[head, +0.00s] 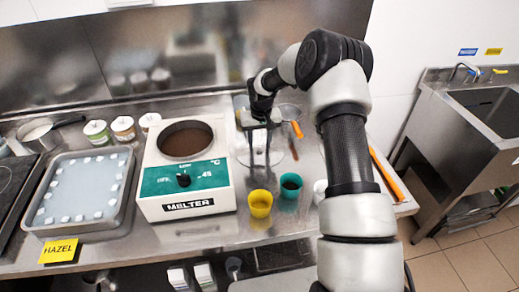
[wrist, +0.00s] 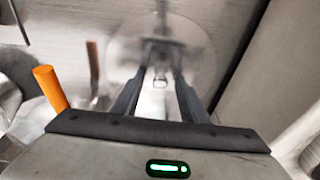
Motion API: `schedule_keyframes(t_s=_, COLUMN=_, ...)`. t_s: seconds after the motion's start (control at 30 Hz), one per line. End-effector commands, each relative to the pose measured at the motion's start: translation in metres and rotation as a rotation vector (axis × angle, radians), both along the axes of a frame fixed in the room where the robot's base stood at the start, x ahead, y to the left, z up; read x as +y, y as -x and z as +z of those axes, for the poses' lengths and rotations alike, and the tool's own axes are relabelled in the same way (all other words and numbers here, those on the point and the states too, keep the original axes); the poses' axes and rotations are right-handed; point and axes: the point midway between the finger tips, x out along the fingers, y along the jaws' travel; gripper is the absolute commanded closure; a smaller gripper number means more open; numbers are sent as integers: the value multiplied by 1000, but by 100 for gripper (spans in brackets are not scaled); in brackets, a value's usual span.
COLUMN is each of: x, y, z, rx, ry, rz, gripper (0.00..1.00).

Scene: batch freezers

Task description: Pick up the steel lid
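The steel lid (wrist: 203,52) is a shiny round disc in the wrist view, with a small knob near its middle. In the head view the lid (head: 283,152) lies on the steel counter, right of the melter and partly hidden by my gripper. My gripper (head: 259,160) points down over the lid. In the wrist view its two dark fingers (wrist: 164,72) stand apart, with the knob seen between them. I see no finger clearly pressed on the knob. The wrist view is blurred, so the exact height of the fingertips is hard to tell.
The white and green melter (head: 186,172) stands left of the gripper. A yellow cup (head: 260,204) and a teal cup (head: 290,187) stand in front of the lid. An orange-handled tool (head: 296,129) is close behind. A tray (head: 81,190) and several jars are further left.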

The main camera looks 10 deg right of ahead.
Motion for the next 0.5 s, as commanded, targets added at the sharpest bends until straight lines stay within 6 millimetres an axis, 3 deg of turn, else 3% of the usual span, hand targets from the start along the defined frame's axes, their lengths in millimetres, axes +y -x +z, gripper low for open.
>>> schedule_keyframes(t_s=0.17, x=0, y=0, z=0, rx=-1, ry=0, rz=0, gripper=60)
schedule_keyframes(t_s=0.4, x=0, y=0, z=0, rx=0, ry=0, rz=0, gripper=100)
schedule_keyframes(t_s=0.5, x=0, y=0, z=1, rx=-1, ry=0, rz=0, gripper=100)
